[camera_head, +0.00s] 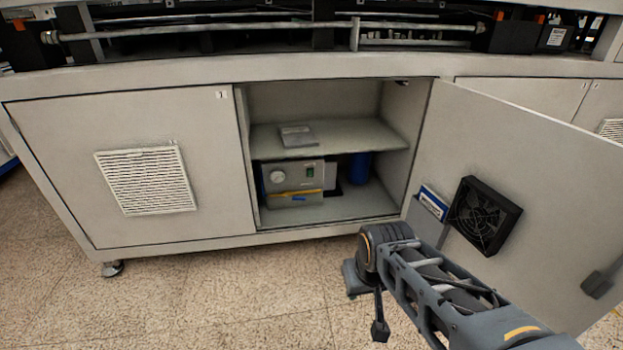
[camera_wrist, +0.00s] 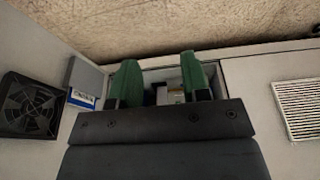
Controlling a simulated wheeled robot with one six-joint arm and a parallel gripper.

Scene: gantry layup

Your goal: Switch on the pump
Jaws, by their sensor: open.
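The pump (camera_head: 293,182) is a grey box with a round gauge on its front. It stands on the floor of the open cabinet, below the shelf. The pump is mostly hidden behind the fingers in the wrist view (camera_wrist: 166,97).
The right cabinet door (camera_head: 545,150) stands open, with a black fan (camera_head: 483,215) and a document pocket (camera_head: 431,204) on its inside. The left door (camera_head: 70,160) is shut. A shelf (camera_head: 360,137) holds a flat grey item (camera_head: 297,136). A blue cylinder (camera_head: 359,168) stands right of the pump.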

